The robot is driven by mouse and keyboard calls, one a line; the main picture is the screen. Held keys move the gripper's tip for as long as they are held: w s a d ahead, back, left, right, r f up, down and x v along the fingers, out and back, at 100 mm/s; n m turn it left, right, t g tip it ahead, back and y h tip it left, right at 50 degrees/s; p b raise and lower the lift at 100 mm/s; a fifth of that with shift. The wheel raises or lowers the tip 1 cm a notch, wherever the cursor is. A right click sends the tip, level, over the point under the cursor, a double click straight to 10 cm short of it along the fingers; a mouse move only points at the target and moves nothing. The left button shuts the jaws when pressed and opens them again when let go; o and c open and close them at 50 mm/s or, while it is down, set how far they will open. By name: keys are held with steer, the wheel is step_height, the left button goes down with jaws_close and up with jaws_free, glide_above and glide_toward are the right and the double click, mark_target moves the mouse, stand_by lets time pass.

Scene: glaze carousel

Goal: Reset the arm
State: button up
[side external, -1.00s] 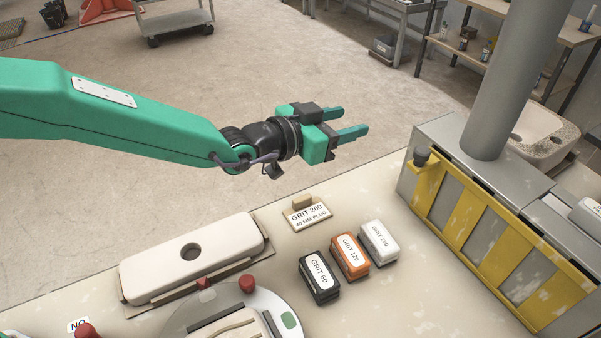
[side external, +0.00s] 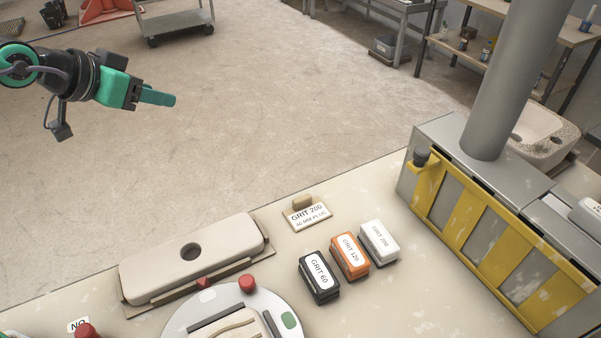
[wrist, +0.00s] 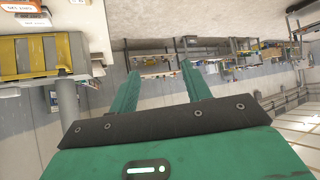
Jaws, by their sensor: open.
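My gripper (side external: 157,97) is at the upper left of the side external view, raised beyond the table's far edge over the floor. Its green fingers point right, with nothing between them. In the wrist view, the two fingers (wrist: 160,92) stand apart with a clear gap, and the picture looks out across the room upside down. My gripper touches nothing.
On the table are black (side external: 319,278), orange (side external: 350,257) and white (side external: 379,243) grit blocks. A "GRIT 200" card (side external: 307,216), a long cream block with a hole (side external: 230,260) and a round carousel (side external: 285,300) are nearby. A yellow-fronted rack (side external: 480,235) stands right.

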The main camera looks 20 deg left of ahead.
steer(key=s+a+f+n+g+y, duration=0.1)
steer(key=s+a+f+g, duration=0.1)
steer(key=s+a, duration=0.5)
steer(key=s+a+f+n+g+y, duration=0.2)
steer(key=s+a, duration=0.4)
steer(key=s, duration=0.7)
steer(key=shift+s+a+f+n, duration=0.25)
steer(key=shift+s+a+n, duration=0.05)
steer(key=shift+a, duration=0.05)
